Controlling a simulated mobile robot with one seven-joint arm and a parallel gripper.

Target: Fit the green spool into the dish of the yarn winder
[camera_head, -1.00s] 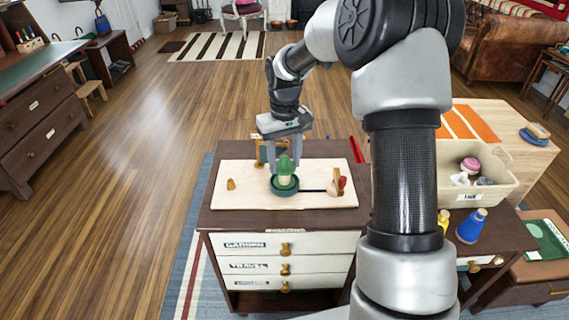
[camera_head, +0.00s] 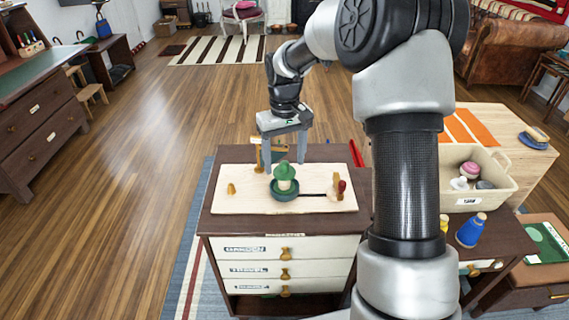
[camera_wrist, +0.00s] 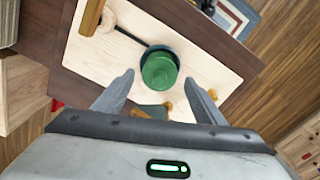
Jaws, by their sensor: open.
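The green spool (camera_head: 284,172) stands in the dark green dish (camera_head: 285,194) of the yarn winder on a pale wooden board (camera_head: 240,203). It looks upright, with its green top above a pale body. In the wrist view the spool (camera_wrist: 159,69) shows from above, with the dish rim (camera_wrist: 176,52) around it. In the wrist view the open fingers (camera_wrist: 159,85) stand apart on both sides, clear of the spool. How deep the spool sits is hidden.
A wooden peg (camera_head: 231,189) stands at the board's left, and a wooden post with a red knob (camera_head: 342,186) at its right. A beige bin (camera_head: 490,200) with spools and a blue spool (camera_head: 471,229) are to the right.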

